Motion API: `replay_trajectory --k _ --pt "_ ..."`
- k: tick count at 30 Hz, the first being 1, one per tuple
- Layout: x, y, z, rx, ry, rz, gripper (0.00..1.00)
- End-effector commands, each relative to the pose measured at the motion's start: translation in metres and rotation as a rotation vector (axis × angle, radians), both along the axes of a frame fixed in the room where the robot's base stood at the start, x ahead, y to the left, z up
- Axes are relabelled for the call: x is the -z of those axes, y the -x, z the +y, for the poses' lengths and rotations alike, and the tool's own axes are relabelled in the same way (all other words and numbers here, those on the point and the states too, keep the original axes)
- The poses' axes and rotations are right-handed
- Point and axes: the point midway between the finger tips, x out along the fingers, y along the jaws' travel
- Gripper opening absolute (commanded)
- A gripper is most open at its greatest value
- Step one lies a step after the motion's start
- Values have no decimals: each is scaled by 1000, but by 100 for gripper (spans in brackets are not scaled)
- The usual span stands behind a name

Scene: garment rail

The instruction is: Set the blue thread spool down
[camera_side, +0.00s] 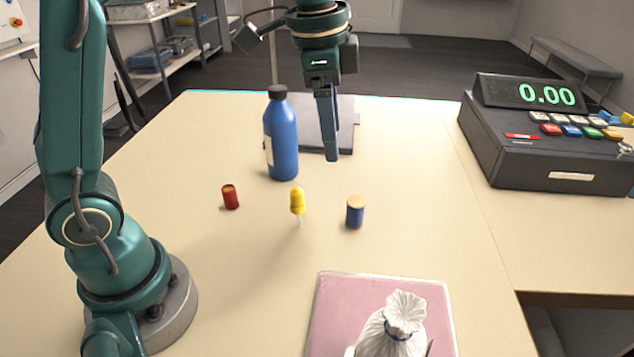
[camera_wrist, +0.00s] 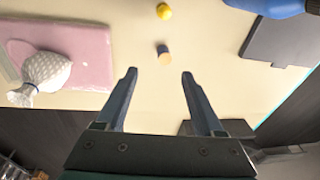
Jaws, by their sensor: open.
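The blue thread spool (camera_side: 355,213) stands upright on the table, with a tan top and a dark blue side. It also shows in the wrist view (camera_wrist: 163,50), ahead of the fingertips and apart from them. My gripper (camera_side: 332,158) is above the table, behind the spool in the side view. In the wrist view my gripper (camera_wrist: 159,73) has its two fingers wide apart, with nothing between them.
A yellow-topped object (camera_side: 297,201) and a red spool-like piece (camera_side: 230,197) stand left of the spool. A blue bottle (camera_side: 282,140) stands behind them. A pink mat (camera_side: 334,300) with a white tied bag (camera_side: 395,330) lies in front. A register (camera_side: 560,150) is right.

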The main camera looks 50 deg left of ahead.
Motion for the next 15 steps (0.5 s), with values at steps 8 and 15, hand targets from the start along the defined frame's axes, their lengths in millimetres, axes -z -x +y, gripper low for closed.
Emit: replay_trajectory --k 8,15 --pt "-11 72 5 -336 82 -158 70" --pt "10 124 7 -588 178 -268 70"
